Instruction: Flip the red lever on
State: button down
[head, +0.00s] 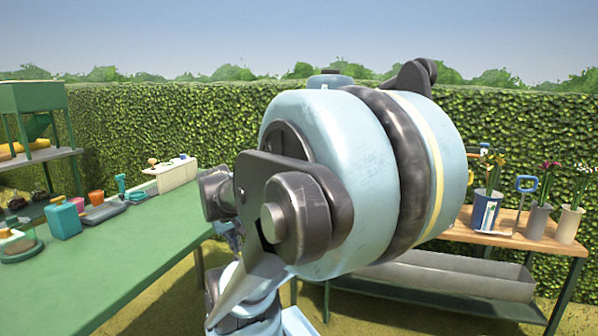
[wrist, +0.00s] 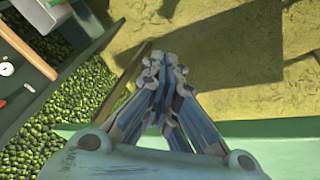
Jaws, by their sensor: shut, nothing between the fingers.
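A small red piece (wrist: 3,104), perhaps the red lever, shows at the left edge of the wrist view. It is cut off by the frame, so its position cannot be told. A white round dial (wrist: 6,68) is just above it. My gripper (wrist: 163,62) is shut and empty in the middle of the wrist view, well to the right of the red piece and apart from it. In the head view my own arm covers the centre and mostly hides the gripper. No red lever can be made out there.
A wooden table (head: 520,226) with flower pots is at the right. A hedge (head: 180,130) closes the back.

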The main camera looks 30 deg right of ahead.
jog(key=w+d+r+n+t+h, duration=0.15)
jog(key=w+d+r+h, duration=0.35)
jog(key=w+d, duration=0.7)
jog(key=w+d+r+n+t+h, duration=0.15)
jog(key=w+d+r+h, duration=0.3)
jog(key=w+d, duration=0.65)
jog(key=w+d+f+n+t+h, duration=0.1)
jog(key=w+d+n+t, duration=0.3)
jog(key=d, duration=0.9)
jog(key=shift+w+d+f+n+h, duration=0.4)
jog(key=shift+w+h, duration=0.05)
jog(key=shift+w, duration=0.7)
jog(key=x, duration=1)
jog(key=shift+s+d+r+m, duration=0.15)
jog(key=shift+s+m, duration=0.1)
jog(key=shift+m, duration=0.15)
